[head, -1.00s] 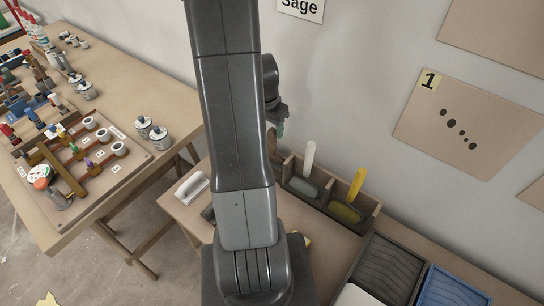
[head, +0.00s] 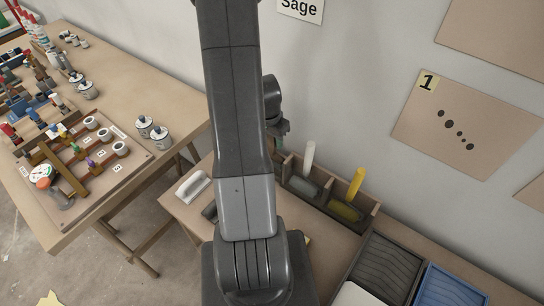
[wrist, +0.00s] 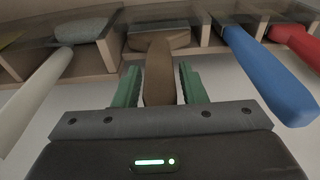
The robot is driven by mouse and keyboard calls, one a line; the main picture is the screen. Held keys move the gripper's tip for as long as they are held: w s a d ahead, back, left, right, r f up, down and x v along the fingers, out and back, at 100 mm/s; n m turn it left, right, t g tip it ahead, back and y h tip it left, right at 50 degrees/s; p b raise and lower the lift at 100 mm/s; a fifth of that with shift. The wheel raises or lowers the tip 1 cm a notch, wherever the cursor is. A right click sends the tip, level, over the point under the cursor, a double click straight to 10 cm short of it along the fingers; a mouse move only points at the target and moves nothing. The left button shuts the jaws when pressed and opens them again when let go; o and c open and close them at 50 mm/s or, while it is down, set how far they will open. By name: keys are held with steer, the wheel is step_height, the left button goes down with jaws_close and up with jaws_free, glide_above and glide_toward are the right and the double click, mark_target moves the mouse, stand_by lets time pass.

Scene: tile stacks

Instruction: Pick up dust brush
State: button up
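A brush with a brown handle (wrist: 160,72) stands in a wooden compartment, its handle pointing toward me in the wrist view. Its wide grey head (wrist: 158,28) sits inside the compartment. My gripper (wrist: 160,84) has green fingers on either side of the handle, with narrow gaps visible near the tips. The fingers look open around it, not clamped. In the head view my arm hides most of this brush and the gripper's fingers.
The wooden rack (head: 325,205) also holds a white-handled brush (head: 309,158) and a yellow-handled one (head: 356,185). Blue (wrist: 268,75) and red (wrist: 295,42) handles stand to the right in the wrist view. A wall rises behind. Grey (head: 385,270) and blue (head: 450,290) trays lie at front right.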

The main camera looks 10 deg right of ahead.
steer(key=c, duration=0.7)
steer(key=shift+r, duration=0.15)
